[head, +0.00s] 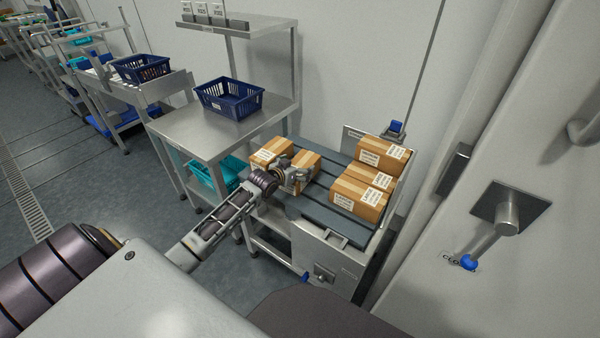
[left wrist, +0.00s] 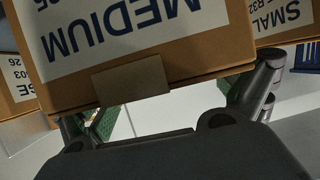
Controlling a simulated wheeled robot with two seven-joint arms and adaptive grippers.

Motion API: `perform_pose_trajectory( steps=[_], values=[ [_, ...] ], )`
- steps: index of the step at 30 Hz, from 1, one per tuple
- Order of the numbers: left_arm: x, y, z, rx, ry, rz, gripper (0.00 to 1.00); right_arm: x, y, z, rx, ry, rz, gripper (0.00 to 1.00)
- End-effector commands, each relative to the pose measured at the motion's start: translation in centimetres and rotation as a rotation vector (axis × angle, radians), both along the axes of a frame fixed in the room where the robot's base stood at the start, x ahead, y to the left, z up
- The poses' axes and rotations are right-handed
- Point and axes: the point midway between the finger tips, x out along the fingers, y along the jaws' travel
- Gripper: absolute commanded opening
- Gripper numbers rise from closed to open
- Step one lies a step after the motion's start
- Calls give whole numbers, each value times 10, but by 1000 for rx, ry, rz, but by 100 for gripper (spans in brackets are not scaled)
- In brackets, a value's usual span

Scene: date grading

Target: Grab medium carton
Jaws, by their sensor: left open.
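The medium carton (left wrist: 130,45) is a brown box with a white label reading MEDIUM, seen upside down and filling the upper left wrist view. In the head view the carton just behind my gripper (head: 308,159) appears to be it, partly hidden by the gripper. My left gripper (head: 291,178) is open in front of it. In the left wrist view one finger (left wrist: 262,85) shows to the right of the carton's lower edge, and the other is mostly hidden low at left. I cannot tell whether they touch the carton. My right gripper is out of view.
A carton labelled SMALL (left wrist: 278,20) and another carton (left wrist: 14,85) flank it closely. A steel table with a blue basket (head: 230,98) stands left. A wall with a door handle is at right.

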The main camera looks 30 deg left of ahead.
Motion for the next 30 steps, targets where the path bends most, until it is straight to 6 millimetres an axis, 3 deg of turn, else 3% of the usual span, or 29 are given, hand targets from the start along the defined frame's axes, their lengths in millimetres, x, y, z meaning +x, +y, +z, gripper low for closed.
perform_pose_trajectory(
  steps=[6,21,30],
  values=[
    [0,0,0,0,0,0,100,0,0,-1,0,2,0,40],
    [-1,0,-1,0,2,0,36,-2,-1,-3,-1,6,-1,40],
    [0,0,1,0,-1,0,36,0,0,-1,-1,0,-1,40]
  ],
)
